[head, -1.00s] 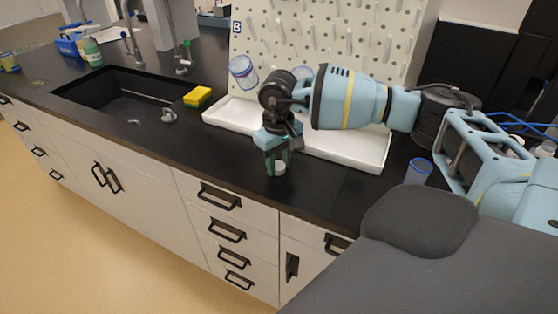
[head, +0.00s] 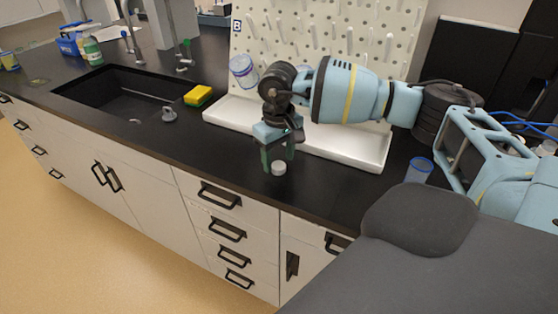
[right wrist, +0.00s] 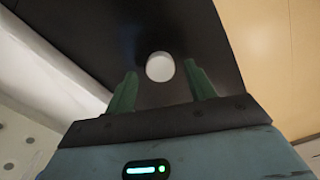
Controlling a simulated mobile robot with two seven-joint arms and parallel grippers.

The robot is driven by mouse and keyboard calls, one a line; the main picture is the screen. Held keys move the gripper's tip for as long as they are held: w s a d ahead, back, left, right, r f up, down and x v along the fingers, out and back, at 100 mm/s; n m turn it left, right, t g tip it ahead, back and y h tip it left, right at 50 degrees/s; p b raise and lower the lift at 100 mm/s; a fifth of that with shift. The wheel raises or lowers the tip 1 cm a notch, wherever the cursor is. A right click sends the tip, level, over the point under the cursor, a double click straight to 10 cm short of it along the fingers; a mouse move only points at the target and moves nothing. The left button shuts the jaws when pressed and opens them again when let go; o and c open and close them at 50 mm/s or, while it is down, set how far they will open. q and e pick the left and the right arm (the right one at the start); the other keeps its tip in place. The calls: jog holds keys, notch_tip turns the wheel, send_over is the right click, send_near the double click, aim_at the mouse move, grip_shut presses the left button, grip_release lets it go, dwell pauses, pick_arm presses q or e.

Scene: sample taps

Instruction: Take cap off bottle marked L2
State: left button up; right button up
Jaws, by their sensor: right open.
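A small white round cap-like piece (head: 279,168) sits on the black counter near its front edge. In the right wrist view the white disc (right wrist: 160,66) lies between and just past the fingertips. My right gripper (head: 279,162) points down over it, open, with one green finger on each side; in the right wrist view the gripper (right wrist: 160,70) shows gaps between the disc and both fingers. I cannot tell whether a bottle is under the white piece. No L2 mark is readable. My left gripper is not in view.
A white pegboard (head: 290,40) with a white tray (head: 345,153) stands behind the gripper. A clear blue-rimmed container (head: 243,69) is on the board; another (head: 418,169) stands at right. A sponge (head: 198,95) and sink (head: 115,98) are left.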

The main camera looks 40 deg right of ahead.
aim_at(278, 165)
notch_tip(278, 165, up, 10)
jog(key=shift+r, duration=0.25)
dwell(0.4)
